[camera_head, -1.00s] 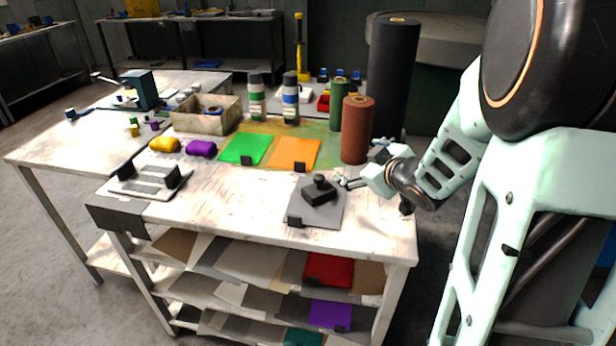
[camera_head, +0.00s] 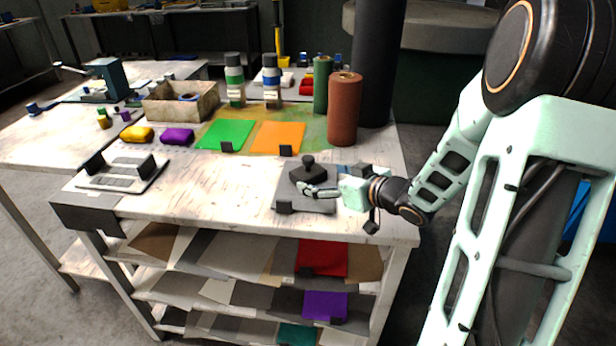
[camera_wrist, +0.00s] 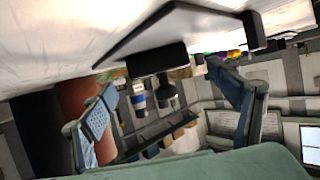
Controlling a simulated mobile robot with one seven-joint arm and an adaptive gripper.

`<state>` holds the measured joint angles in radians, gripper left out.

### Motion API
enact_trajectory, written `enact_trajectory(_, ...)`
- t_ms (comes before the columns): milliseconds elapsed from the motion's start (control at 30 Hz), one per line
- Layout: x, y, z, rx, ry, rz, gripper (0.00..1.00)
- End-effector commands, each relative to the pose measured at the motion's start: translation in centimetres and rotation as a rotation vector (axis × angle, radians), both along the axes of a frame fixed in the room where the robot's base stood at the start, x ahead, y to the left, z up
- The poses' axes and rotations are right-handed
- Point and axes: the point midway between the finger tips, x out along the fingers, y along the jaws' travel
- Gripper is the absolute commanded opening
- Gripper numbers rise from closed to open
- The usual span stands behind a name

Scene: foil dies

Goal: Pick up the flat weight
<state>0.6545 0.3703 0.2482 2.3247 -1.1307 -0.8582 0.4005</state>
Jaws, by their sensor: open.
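The flat weight (camera_head: 309,172) is a black block with a round knob on top. It lies on a grey sheet (camera_head: 292,198) near the front of the bench in the head view. My gripper (camera_head: 308,189) is just in front of the weight, low over the sheet, its fingers pointing left. It is open and holds nothing; whether it touches the weight I cannot tell. In the wrist view the two fingers of my gripper (camera_wrist: 160,84) stand wide apart. A dark slab and black blocks show above them there; I cannot tell whether one is the weight.
A brown roll (camera_head: 344,110) stands behind my gripper. Orange (camera_head: 277,137) and green (camera_head: 224,134) sheets lie further back.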

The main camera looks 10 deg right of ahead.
Motion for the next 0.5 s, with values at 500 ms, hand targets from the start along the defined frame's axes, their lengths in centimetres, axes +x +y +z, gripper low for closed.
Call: enact_trajectory(500,4.4,2.2,-2.1,-0.001,0.002,-0.001,0.82)
